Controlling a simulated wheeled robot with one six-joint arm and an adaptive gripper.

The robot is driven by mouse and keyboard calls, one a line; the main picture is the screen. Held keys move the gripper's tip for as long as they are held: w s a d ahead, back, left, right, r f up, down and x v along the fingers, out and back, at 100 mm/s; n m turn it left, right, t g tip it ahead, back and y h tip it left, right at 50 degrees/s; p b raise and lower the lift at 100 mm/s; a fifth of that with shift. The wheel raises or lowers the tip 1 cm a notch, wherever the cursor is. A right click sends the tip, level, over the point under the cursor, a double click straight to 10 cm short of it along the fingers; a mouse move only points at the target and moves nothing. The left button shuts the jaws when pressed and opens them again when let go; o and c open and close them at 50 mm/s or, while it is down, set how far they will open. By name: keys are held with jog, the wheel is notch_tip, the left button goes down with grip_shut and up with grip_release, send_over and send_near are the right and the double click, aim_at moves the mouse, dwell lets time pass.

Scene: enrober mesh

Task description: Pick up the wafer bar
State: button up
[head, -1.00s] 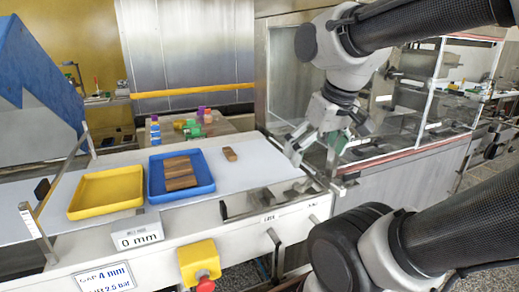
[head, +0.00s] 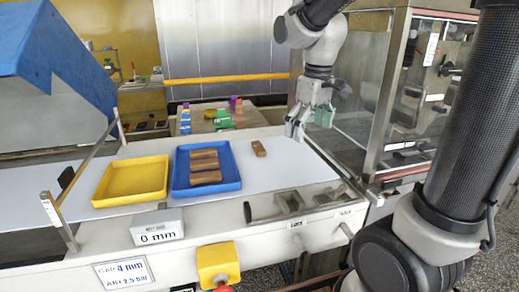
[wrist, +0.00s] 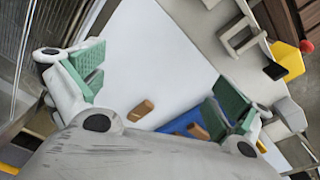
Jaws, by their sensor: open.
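A single brown wafer bar (head: 258,148) lies on the white belt, to the right of the blue tray (head: 236,184). Several similar brown bars (head: 205,165) lie in the blue tray. My gripper (head: 308,122) is open and empty. It is above the belt, to the right of the single bar and apart from it. In the wrist view, my gripper's green finger pads (wrist: 157,88) are spread wide. The single bar (wrist: 141,110) shows between them, low in the picture. Part of the blue tray (wrist: 178,125) and a bar in it show beside the right finger, which hides some of the tray.
A yellow tray (head: 98,202) stands empty left of the blue tray. A grey block marked "0 mm" (head: 157,227) sits at the belt's front edge. A glass-walled cabinet (head: 388,100) stands right of my gripper. The belt around the single bar is clear.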

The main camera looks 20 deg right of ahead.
jog(key=w+a+f+n, duration=0.3)
jog(key=w+a+n, duration=0.3)
jog(key=w, duration=0.5)
jog(key=n, duration=0.5)
send_over(259, 146)
jog(key=s, duration=0.1)
jog(key=shift+f+g, duration=0.4)
jog(key=shift+f, duration=0.2)
jog(key=shift+w+a+n, duration=0.1)
jog(key=shift+w+n, duration=0.2)
jog(key=shift+n, duration=0.4)
jog(key=f, duration=0.7)
jog(key=shift+w+d+f, duration=0.2)
jog(key=shift+f, duration=0.05)
jog(key=c, duration=0.9)
